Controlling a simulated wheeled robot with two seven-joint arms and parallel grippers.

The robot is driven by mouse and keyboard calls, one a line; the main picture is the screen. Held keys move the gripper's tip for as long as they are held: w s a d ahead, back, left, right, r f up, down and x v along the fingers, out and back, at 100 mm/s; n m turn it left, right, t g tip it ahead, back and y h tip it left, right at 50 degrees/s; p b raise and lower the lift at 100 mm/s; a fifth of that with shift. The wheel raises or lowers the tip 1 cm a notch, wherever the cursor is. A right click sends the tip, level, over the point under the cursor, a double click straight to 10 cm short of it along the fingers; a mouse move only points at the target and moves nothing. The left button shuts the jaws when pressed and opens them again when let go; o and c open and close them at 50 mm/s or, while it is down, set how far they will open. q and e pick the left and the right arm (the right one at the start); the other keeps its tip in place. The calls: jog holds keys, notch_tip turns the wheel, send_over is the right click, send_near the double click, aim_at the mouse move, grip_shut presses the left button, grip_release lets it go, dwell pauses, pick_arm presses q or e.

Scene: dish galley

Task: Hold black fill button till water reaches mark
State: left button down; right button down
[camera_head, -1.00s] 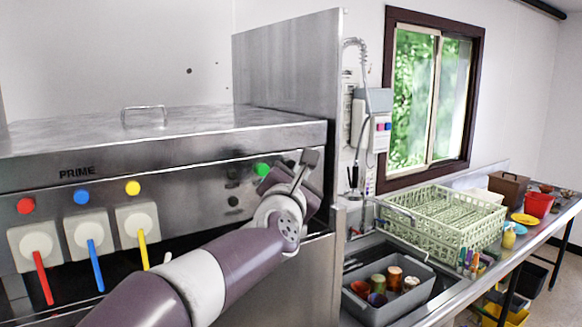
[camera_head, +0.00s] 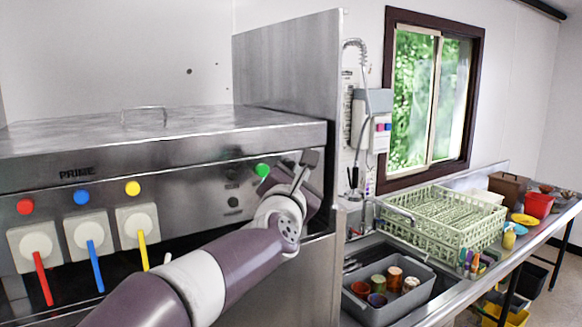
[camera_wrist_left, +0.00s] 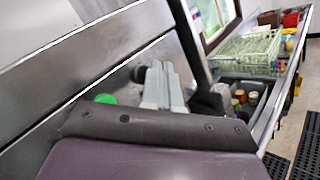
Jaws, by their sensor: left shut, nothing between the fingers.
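My left gripper (camera_head: 309,160) is at the steel front panel, right of the green button (camera_head: 262,169). Its fingers are shut with nothing between them. In the left wrist view the gripper (camera_wrist_left: 160,72) points at the panel, and a dark round button (camera_wrist_left: 139,73) sits right by the fingertips. I cannot tell whether they touch it. In the head view the gripper covers that spot. Another dark round knob (camera_head: 233,202) sits lower left of the green button. The green button also shows in the left wrist view (camera_wrist_left: 104,99). No water or level mark can be made out.
Red (camera_head: 25,206), blue (camera_head: 82,197) and yellow (camera_head: 133,188) buttons sit above coloured levers at left. A tall steel side panel (camera_head: 287,65) stands behind my gripper. At right are a grey tub (camera_head: 372,313) of cups and a pale green rack (camera_head: 440,222).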

dwell(0.6)
pick_arm(q)
jog(key=shift+w+a+b, duration=0.25)
jog(key=shift+w+b, duration=0.1)
jog(key=shift+b, duration=0.05)
jog(key=shift+w+a+b, duration=0.25)
jog(key=shift+w+b, duration=0.05)
jog(key=shift+w, duration=0.05)
dwell(0.6)
dwell(3.0)
jog(key=shift+s+d, duration=0.45)
jog(key=shift+s, duration=0.25)
